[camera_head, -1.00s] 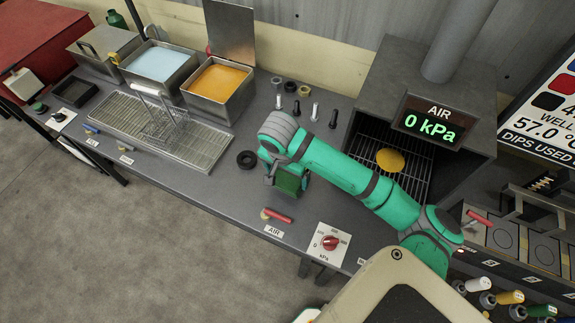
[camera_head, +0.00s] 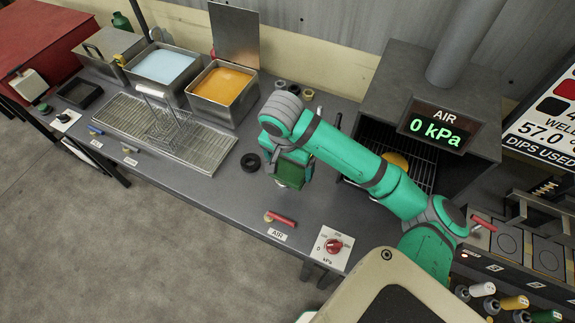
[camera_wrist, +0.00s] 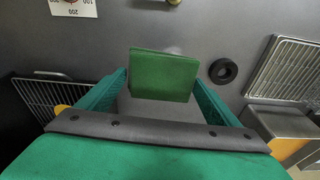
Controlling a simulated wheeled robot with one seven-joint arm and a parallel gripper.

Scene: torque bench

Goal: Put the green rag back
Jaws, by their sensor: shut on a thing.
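The green rag (camera_wrist: 165,75) is a folded square held between the fingers of my gripper (camera_wrist: 162,95). In the head view the rag (camera_head: 290,175) shows as a dark green piece under the wrist, apparently above the bench top. My gripper is shut on it; the fingertips are partly hidden by the arm in the head view. The bench (camera_head: 215,195) has bare grey surface below and around the rag. No separate holder for the rag can be made out.
A black ring (camera_head: 250,162) lies left of my gripper. The red-handled air valve (camera_head: 282,219) and the red pressure knob (camera_head: 333,245) are at the front edge. A drain rack (camera_head: 185,145) and an orange dip tank (camera_head: 223,92) stand left. The oven (camera_head: 420,85) is right.

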